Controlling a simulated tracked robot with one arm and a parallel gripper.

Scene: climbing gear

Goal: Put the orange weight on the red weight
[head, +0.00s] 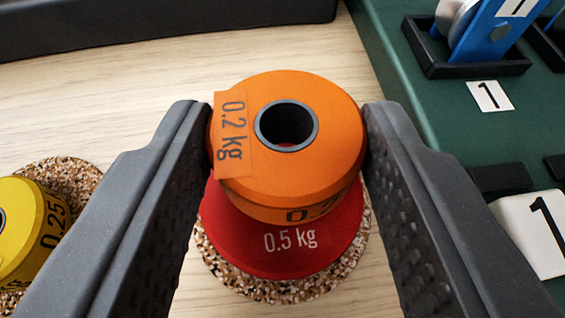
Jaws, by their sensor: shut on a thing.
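The orange weight (325,150) is a thick disc with a dark-rimmed centre hole and a "0.2 kg" label. My gripper (288,140) is shut on it, one finger touching each side. The red weight (290,250), marked "0.5 kg", is directly below the orange one, and its front part shows. It sits on a round speckled cork mat (290,288). The orange weight covers most of the red top. I cannot tell whether the two touch or a small gap is left between them.
A yellow weight (22,225) stands on another speckled mat (75,180) at the left. A black tray edge (150,25) runs along the back left. At the right is a green surface (440,110) with a blue device in a black holder (470,60) and "1" labels. Bare wood lies between.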

